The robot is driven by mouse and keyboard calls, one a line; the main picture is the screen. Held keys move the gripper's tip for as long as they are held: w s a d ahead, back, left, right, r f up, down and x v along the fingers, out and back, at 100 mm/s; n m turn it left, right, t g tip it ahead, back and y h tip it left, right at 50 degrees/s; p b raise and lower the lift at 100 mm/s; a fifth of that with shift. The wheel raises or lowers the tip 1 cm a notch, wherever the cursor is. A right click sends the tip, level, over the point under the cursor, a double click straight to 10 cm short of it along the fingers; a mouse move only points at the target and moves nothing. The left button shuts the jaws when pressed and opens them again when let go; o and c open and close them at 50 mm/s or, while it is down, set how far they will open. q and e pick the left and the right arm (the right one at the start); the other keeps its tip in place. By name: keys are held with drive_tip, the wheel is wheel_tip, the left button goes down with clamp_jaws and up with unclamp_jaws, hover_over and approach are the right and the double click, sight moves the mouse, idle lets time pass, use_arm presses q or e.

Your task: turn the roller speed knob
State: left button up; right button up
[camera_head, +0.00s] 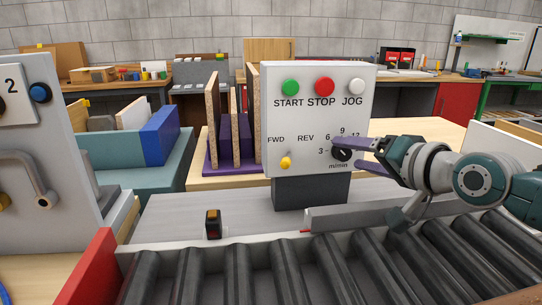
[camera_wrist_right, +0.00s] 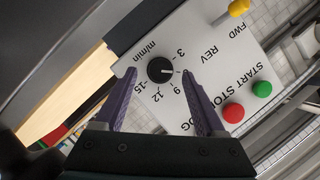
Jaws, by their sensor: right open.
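The roller speed knob (camera_head: 342,155) is a small round black dial at the lower right of the white control panel (camera_head: 300,120), with a scale in m/min around it. In the right wrist view the knob (camera_wrist_right: 160,70) has a pale pointer line toward the scale between 3 and 9. My right gripper (camera_head: 358,156) reaches in from the right. Its two purple fingers (camera_wrist_right: 160,73) are open, with a tip on either side of the knob; I see a gap on each side and cannot tell any contact. My left gripper is not in view.
The panel also carries a green START button (camera_head: 290,87), a red STOP button (camera_head: 324,86), a white JOG button (camera_head: 357,87) and a yellow FWD/REV lever (camera_head: 286,162). Dark conveyor rollers (camera_head: 290,268) run in front. A small black sensor (camera_head: 213,223) stands at the conveyor's edge.

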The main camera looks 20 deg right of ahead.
drive_tip(key=shift+w+f, duration=0.1)
drive_tip(key=shift+w, duration=0.35)
clamp_jaws()
idle(0.4)
